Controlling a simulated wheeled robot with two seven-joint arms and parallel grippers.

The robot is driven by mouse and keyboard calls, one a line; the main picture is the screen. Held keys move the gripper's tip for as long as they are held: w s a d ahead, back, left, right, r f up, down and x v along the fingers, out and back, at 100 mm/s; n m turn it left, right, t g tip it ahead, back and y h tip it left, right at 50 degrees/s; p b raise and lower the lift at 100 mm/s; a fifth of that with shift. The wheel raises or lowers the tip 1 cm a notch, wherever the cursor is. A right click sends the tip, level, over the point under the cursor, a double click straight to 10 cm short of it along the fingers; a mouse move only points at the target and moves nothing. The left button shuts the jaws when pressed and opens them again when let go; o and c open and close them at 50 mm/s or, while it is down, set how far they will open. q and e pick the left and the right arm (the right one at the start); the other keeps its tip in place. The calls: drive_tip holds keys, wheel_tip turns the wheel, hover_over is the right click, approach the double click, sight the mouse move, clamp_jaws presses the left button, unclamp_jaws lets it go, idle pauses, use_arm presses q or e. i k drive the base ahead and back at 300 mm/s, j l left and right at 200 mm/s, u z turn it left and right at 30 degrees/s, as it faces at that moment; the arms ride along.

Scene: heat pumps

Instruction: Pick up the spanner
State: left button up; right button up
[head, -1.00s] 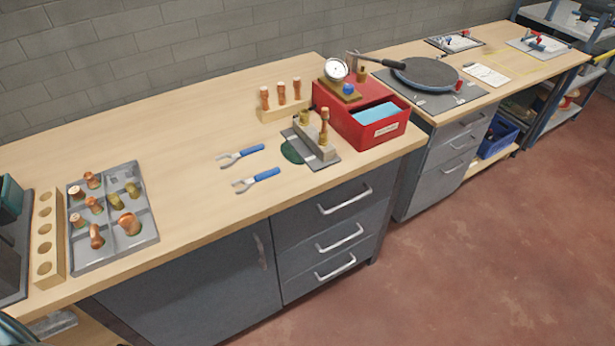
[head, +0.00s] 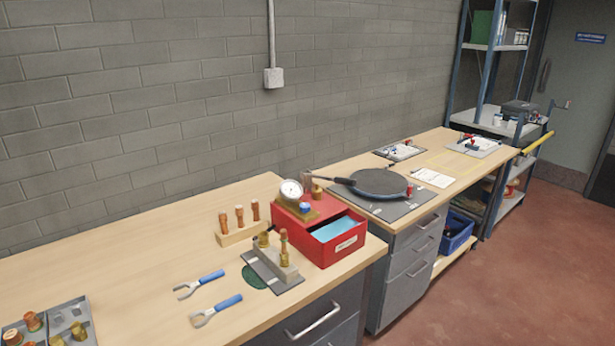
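Two blue-handled spanners with open grey jaws lie flat on the wooden workbench in the head view. The farther spanner (head: 199,284) lies just behind the nearer spanner (head: 216,310), both with handles pointing right. They are apart from each other, left of a grey fixture block. I cannot tell which of the two the task means. Neither of my grippers shows in the head view.
The grey fixture (head: 272,266) with brass fittings stands right of the spanners, beside an open red box (head: 318,238) with a gauge on top. A wooden holder (head: 240,234) is behind. A grey tray (head: 72,318) sits front left. Bare bench (head: 120,262) lies between.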

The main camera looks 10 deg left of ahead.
sight(209, 314)
drive_tip(key=i+j+u, duration=0.2)
drive_tip(key=i+u, duration=0.8)
drive_tip(key=k+j, duration=0.05)
drive_tip(key=k, duration=0.05)
